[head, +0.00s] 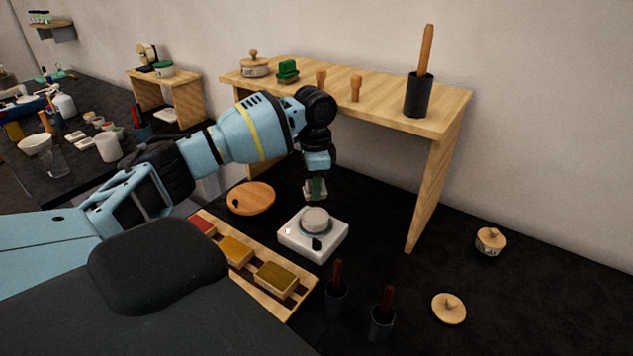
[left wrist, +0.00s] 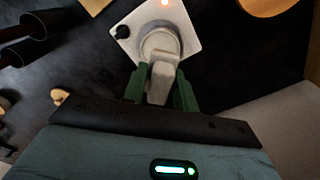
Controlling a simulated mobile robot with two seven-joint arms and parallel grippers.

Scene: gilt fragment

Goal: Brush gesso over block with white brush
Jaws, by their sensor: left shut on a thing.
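My left gripper (head: 315,188) has green fingers and points down just behind and above a round grey pot (head: 315,219). In the left wrist view the fingers (left wrist: 160,88) are shut on a pale grey piece (left wrist: 160,82). It overlaps the pot's rim in that view, and I cannot tell whether they touch or whether the piece is the block. The pot (left wrist: 162,43) sits on a white square warmer (head: 298,246) with a black knob and a small glowing light. I cannot pick out a white brush or confirm gesso in the pot. My right gripper is not in view.
A wooden tray (head: 272,306) with coloured blocks lies in front left. Dark cups (head: 337,300) (head: 382,324) hold brown handles. A round wooden board (head: 251,198) lies left of the warmer. A wooden shelf (head: 386,113) stands behind. Lidded items (head: 490,241) (head: 449,308) are at right.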

